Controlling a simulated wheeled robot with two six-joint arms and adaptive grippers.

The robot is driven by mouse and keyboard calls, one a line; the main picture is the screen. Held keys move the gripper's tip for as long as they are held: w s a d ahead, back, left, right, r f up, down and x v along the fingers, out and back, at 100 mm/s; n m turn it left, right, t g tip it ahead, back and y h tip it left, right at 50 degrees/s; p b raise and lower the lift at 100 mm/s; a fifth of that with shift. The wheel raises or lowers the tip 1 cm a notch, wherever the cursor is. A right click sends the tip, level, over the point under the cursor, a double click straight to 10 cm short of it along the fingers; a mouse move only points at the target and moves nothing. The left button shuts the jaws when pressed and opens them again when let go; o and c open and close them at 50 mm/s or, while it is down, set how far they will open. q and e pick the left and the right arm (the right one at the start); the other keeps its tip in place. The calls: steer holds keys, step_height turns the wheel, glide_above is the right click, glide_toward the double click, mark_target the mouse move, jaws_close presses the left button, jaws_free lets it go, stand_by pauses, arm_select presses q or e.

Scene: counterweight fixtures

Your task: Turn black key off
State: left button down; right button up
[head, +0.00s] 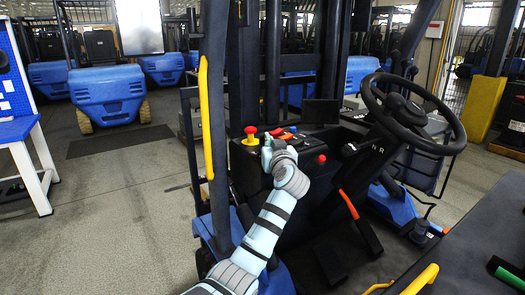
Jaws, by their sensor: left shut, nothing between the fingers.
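My left arm reaches up from the bottom edge to the dark control console (246,168) of a blue forklift. My left gripper (268,153) is at the console's top, close to the right of a red mushroom button (250,131) on a yellow base. The gripper is shut and empty. I cannot make out the black key; the gripper and wrist cover part of the console there. Whether the gripper touches anything is too small to tell. My right gripper is not in view.
Red levers (286,136) stand just behind the gripper, and a red knob (321,158) sits to its right. The black steering wheel (414,114) and a red-orange handled lever (348,204) are farther right. A dark pillar with a yellow grab bar (206,118) stands left of the arm.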

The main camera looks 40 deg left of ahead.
arm_select(q)
steer(key=shift+r, duration=0.2)
steer(key=shift+r, duration=0.15)
stand_by(0.4)
